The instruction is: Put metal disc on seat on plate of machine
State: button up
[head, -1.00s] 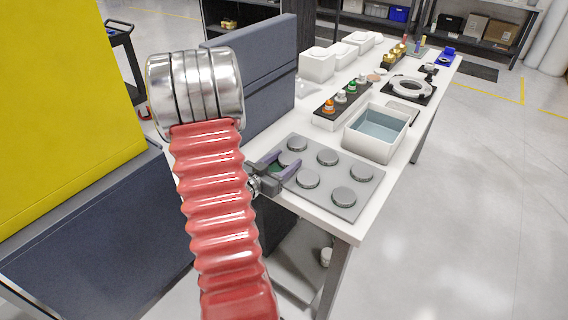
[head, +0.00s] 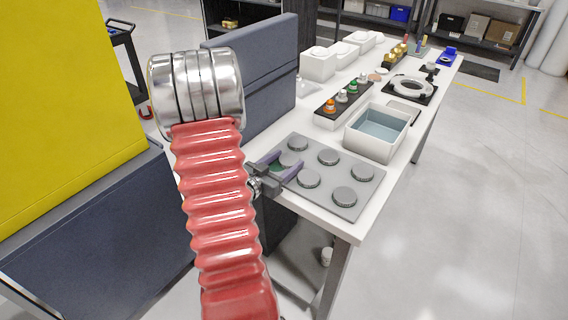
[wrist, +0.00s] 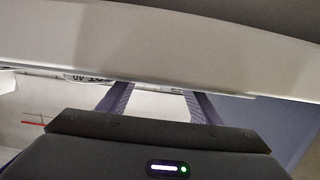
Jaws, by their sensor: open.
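Several round metal discs, one of them a front disc (head: 308,178), sit in rows on a flat grey tray (head: 330,208) at the near end of the white bench. My gripper (head: 283,161) is at the tray's left edge, with its two purple-grey fingers spread. A disc (head: 291,159) shows by the fingertips; I cannot tell whether they touch it. In the wrist view the open fingers (wrist: 156,98) reach under a pale edge and no disc shows. A white ring on a black plate (head: 409,87) stands farther along the bench; I cannot tell whether it is the machine's seat.
A white bin (head: 376,133) stands behind the tray. A black rack (head: 342,98) with orange, grey and green knobs is beyond it. A dark blue-grey panel (head: 255,75) rises along the bench's left side. White boxes (head: 318,64) stand farther back. The floor at right is clear.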

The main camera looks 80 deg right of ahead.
jog(key=v, duration=1.2)
dwell(0.7)
